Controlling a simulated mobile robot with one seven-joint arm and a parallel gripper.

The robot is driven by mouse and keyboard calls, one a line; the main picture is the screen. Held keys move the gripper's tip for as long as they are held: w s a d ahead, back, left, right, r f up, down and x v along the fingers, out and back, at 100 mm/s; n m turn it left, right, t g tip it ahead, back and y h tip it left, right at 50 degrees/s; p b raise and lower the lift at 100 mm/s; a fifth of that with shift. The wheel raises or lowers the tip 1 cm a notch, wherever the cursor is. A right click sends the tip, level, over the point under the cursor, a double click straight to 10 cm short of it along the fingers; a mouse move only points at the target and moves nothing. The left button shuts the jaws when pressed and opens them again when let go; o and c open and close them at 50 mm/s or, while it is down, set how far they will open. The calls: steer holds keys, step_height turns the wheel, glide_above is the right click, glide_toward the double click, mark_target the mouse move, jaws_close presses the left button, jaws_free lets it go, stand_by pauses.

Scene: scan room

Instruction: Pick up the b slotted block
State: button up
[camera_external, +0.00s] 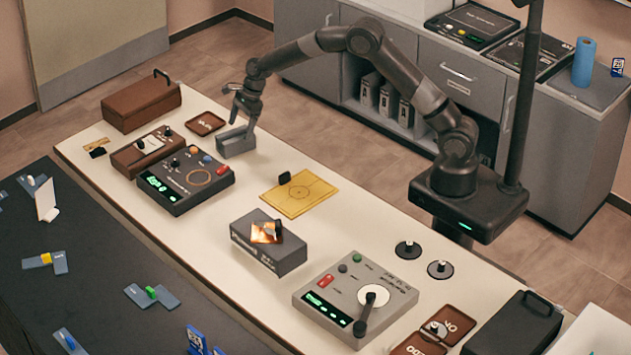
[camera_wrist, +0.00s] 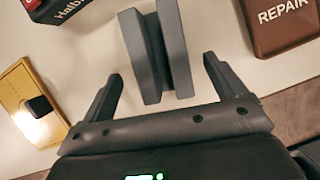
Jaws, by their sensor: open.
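A grey slotted block (camera_external: 236,144) stands at the far edge of the white table, below my gripper (camera_external: 242,118). In the wrist view the block (camera_wrist: 178,50) shows two upright plates with a narrow slot between them. My gripper (camera_wrist: 162,70) is open, with one finger to the left of the block and one to the right in the picture. Gaps show between the fingers and the block, and the block lies partly ahead of the fingertips. I cannot read a letter on the block.
A brown REPAIR tray (camera_wrist: 284,22) lies right of the block in the wrist view. A yellow plate (camera_external: 300,194) with a black knob and a dark control panel (camera_external: 208,188) are nearby. A brown case (camera_external: 140,104) stands at the table's far left.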

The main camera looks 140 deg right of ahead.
mark_target(235, 140)
steer(key=x, duration=0.6)
steer(key=shift+w, duration=0.1)
steer(key=shift+c, duration=0.2)
steer(key=c, duration=1.3)
steer(key=shift+c, duration=0.9)
steer(key=shift+r, duration=0.15)
